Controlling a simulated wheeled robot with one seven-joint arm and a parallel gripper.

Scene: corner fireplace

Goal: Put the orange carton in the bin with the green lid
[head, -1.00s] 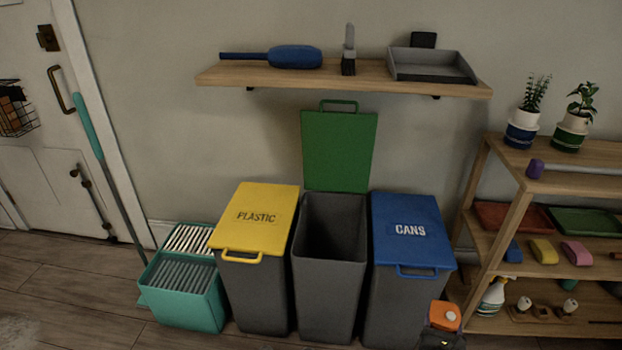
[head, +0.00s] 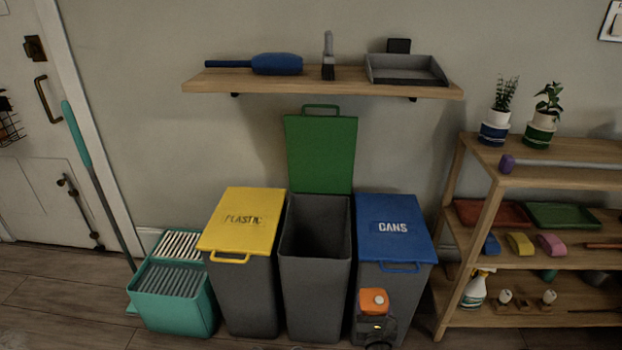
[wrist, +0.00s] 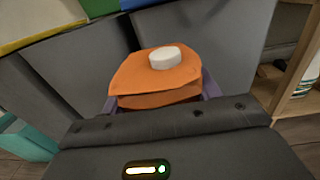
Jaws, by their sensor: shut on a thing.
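The orange carton (head: 373,301) with a pale cap is held upright in my gripper (head: 374,318), in front of the blue-lidded bin. In the wrist view the carton (wrist: 140,76) sits between the jaws (wrist: 158,100), which are shut on it. The bin with the green lid (head: 320,155) stands in the middle of three grey bins. Its lid is raised against the wall and its mouth (head: 316,228) is open. The carton is lower than that mouth and to its right.
A yellow-lidded PLASTIC bin (head: 241,219) and a blue-lidded CANS bin (head: 394,226), both closed, flank the open bin. A wall shelf (head: 330,82) hangs above. A teal bucket (head: 172,300) stands left; a wooden rack (head: 485,200) stands right.

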